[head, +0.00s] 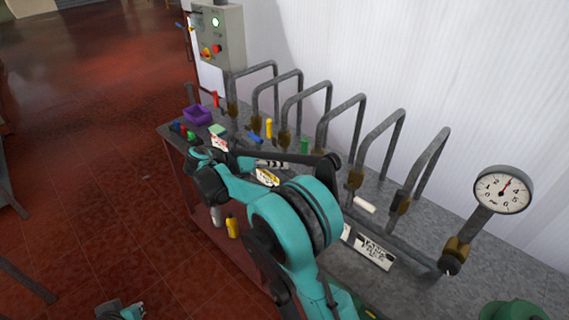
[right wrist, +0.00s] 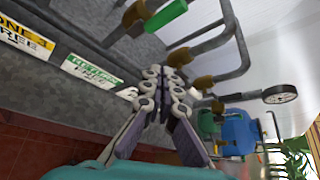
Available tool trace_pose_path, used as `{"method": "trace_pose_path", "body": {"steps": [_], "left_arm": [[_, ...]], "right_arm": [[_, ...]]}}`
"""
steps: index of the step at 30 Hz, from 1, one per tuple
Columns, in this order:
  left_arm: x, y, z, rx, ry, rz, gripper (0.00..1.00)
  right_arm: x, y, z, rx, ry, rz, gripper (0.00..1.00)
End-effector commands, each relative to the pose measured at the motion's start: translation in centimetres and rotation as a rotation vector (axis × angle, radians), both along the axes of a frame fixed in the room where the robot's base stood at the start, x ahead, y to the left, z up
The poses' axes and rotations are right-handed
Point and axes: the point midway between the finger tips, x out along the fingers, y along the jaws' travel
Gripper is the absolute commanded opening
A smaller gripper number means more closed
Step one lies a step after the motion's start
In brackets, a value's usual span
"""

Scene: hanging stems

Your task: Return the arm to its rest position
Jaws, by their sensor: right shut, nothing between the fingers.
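My right arm (head: 292,218) is teal and dark grey. It rises from the bottom middle of the head view, folds at the bench's front left, and its dark outer part (head: 285,157) runs to the right. In the head view my own arm links hide the fingertips. A small teal and grey part (head: 122,311) at the bottom left of the head view may be my left gripper; its jaws cannot be read.
Bent grey pipes (head: 369,108) line the grey bench (head: 335,268). A gauge (head: 502,192) stands right, a control box (head: 217,38) back left. A purple tray (head: 197,115) and coloured pieces sit at the left. A label plate (head: 372,249) lies near the front. Red floor (head: 90,215) is open left.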

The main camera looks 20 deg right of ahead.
Motion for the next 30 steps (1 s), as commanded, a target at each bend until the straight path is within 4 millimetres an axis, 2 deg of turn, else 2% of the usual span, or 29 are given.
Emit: {"method": "trace_pose_path", "body": {"steps": [11,16,20,23,30], "left_arm": [[0.0,0.0,0.0,0.0,0.0,0.0,0.0],[0.0,0.0,-0.6,0.0,0.0,0.0,0.0],[0.0,0.0,-1.6,0.0,0.0,0.0,0.0],[0.0,0.0,-2.5,0.0,0.0,0.0,0.0],[0.0,0.0,-4.3,0.0,0.0,0.0,0.0]], "right_arm": [[-0.1,-0.1,0.0,0.002,-0.003,-0.001,0.0],[-1.5,-0.7,0.0,0.078,-0.126,-0.031,0.0],[-4.5,-1.2,-0.5,0.241,-0.369,-0.117,0.0],[-7.5,-1.1,-1.4,0.402,-0.59,-0.233,0.0],[-15.1,1.3,-4.5,0.785,-1.084,-0.66,0.0]]}}
